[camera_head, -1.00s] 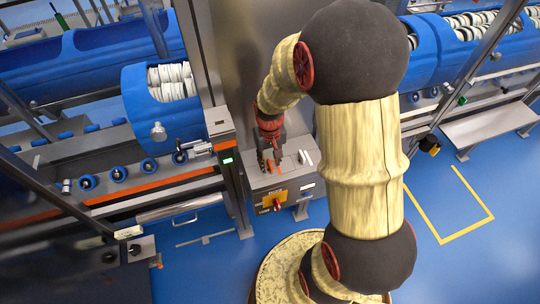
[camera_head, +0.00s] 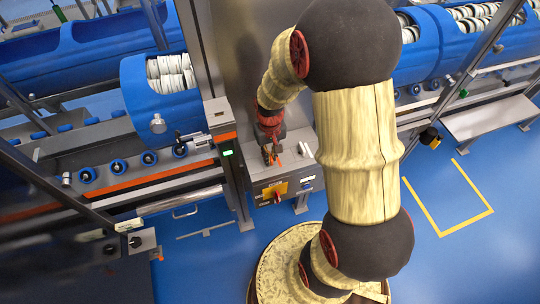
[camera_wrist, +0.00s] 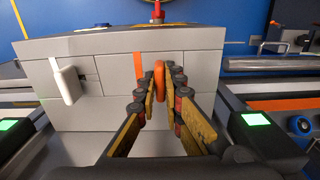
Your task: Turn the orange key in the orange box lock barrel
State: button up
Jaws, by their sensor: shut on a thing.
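My gripper (camera_wrist: 163,92) has its two yellow-padded fingers closing in at the tips on an orange key (camera_wrist: 160,72), whose rounded orange end shows between the tips. The key stands at a grey box (camera_wrist: 110,60), beside an orange stripe (camera_wrist: 138,68) on its face. The lock barrel is hidden behind the fingers and key. In the head view, my gripper (camera_head: 270,154) is over the top of the grey control box (camera_head: 288,171); the key is too small there to make out surely.
A white handle-like part (camera_wrist: 65,80) sticks out of the box face to the left. The box's front carries a red switch on a yellow plate (camera_head: 277,192). A post with a green light (camera_head: 227,153) stands close on the left.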

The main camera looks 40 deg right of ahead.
grip_shut()
jog(key=m, duration=0.4)
jog(key=shift+p, duration=0.35)
jog(key=shift+m, duration=0.3)
jog(key=shift+m, duration=0.4)
jog(key=m, duration=0.3)
jog(key=shift+p, duration=0.4)
jog(key=shift+m, duration=1)
jog(key=m, duration=0.2)
jog(key=shift+m+p, duration=0.3)
jog(key=shift+m, duration=0.1)
